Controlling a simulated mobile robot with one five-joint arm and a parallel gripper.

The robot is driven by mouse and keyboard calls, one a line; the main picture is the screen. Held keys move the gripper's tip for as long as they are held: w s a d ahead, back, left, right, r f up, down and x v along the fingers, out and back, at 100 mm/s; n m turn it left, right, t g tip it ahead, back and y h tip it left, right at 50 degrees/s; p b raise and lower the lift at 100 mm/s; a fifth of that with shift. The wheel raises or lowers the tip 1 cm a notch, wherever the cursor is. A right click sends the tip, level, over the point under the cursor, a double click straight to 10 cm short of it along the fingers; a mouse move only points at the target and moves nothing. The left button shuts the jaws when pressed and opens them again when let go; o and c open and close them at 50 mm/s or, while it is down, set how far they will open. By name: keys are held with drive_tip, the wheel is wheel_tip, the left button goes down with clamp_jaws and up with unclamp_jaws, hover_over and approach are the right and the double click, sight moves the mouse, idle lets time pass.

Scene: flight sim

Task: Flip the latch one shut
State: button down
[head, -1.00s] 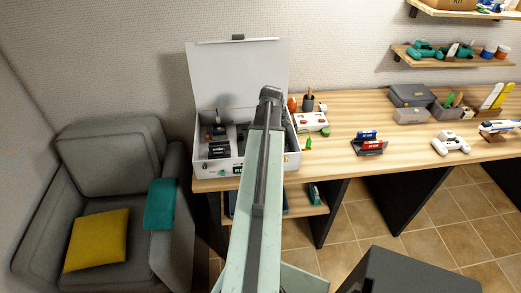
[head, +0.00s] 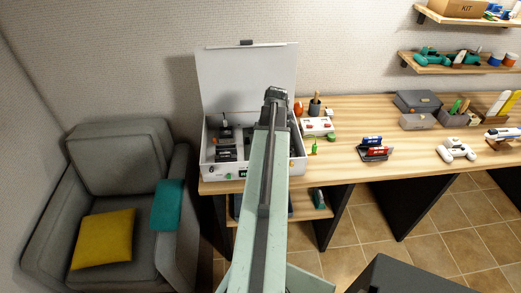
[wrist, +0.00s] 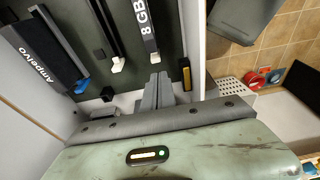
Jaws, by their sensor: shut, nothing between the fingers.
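The open white case (head: 212,173) sits at the left end of the wooden desk, its lid raised. In the wrist view, a black "8 GB" stick (wrist: 143,22) lies in a slot on the dark board (wrist: 170,35). A small white latch (wrist: 155,58) is at the near end of that stick. A second white latch (wrist: 118,65) is to its left, at the end of a neighbouring slot. I cannot tell which is latch one. My gripper (wrist: 159,77) is shut and empty, its tips just below the first latch; contact is unclear. In the head view my arm hides the gripper.
A black "Ampeivo" block (wrist: 38,55) stands left of the slots. The case wall (wrist: 198,50) runs close on the right. A grey armchair (head: 120,160) is at left.

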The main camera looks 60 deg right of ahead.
drive_tip(key=s+p+v, duration=0.1)
drive_tip(key=p+v, duration=0.7)
drive_tip(key=v, duration=0.1)
drive_tip(key=shift+s+d+r, duration=0.15)
drive_tip(key=shift+d, duration=0.2)
